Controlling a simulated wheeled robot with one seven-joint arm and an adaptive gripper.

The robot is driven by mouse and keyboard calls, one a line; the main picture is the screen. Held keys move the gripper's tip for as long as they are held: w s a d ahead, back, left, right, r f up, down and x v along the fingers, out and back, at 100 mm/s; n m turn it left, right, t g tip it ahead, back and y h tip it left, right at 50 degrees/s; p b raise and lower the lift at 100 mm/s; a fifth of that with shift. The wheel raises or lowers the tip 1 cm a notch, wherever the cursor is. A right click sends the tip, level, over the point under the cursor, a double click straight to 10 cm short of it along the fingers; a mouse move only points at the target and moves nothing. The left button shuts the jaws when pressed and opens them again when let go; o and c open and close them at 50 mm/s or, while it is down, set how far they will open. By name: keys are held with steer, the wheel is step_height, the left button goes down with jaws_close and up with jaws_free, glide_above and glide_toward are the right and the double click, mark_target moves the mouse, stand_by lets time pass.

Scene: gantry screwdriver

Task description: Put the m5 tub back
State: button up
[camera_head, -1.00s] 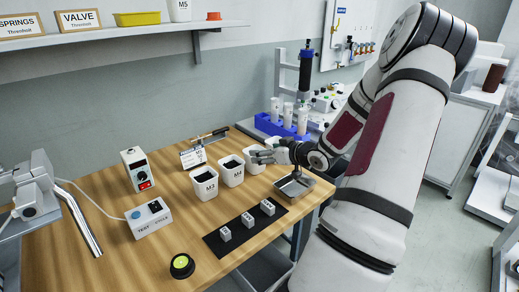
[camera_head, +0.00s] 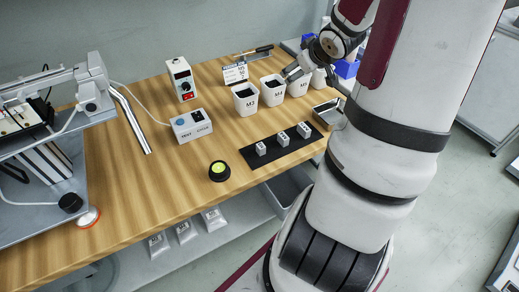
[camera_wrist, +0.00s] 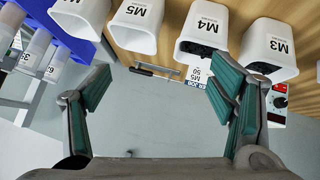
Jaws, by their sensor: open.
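The M5 tub (camera_wrist: 137,14) is a white tub with a printed label, in the row on the bench. In the wrist view it is near the top, beyond my fingertips, with a pale inside. In the head view my gripper (camera_head: 293,73) is over the right part of this row and partly hides the tubs there. The M4 tub (camera_wrist: 205,22) and M3 tub (camera_wrist: 271,45) stand beside it with dark contents. In the wrist view my gripper (camera_wrist: 160,92) is spread open, with nothing between its fingers.
Another white tub (camera_wrist: 82,15) stands beyond M5. A metal tray (camera_head: 328,114) is at the bench's right edge, by a black mat (camera_head: 262,155) with small labelled blocks. A sign (camera_head: 235,73) stands behind the tubs. A blue rack (camera_wrist: 58,30) shows in the wrist view.

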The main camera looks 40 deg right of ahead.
steer(key=s+a+r+g, duration=0.25)
steer(key=a+r, duration=0.25)
steer(key=a, duration=0.5)
steer(key=s+a+r+g, duration=0.2)
steer(key=s+a+r, duration=0.25)
steer(key=a, duration=0.55)
steer(key=s+a+r+n+g+y, duration=0.1)
steer(key=s+a+y, duration=0.3)
steer(key=s+a, duration=1)
steer(key=a, duration=0.3)
steer(key=shift+s+a+r+n+g+y, duration=0.15)
steer(key=shift+s+a+n+g+y, duration=0.15)
steer(key=shift+s+a+g, duration=0.1)
step_height(320, 180, up, 14)
steer(key=t+p, duration=0.2)
steer(key=p, duration=1)
steer(key=shift+d+t, duration=0.25)
steer(key=shift+t, duration=0.1)
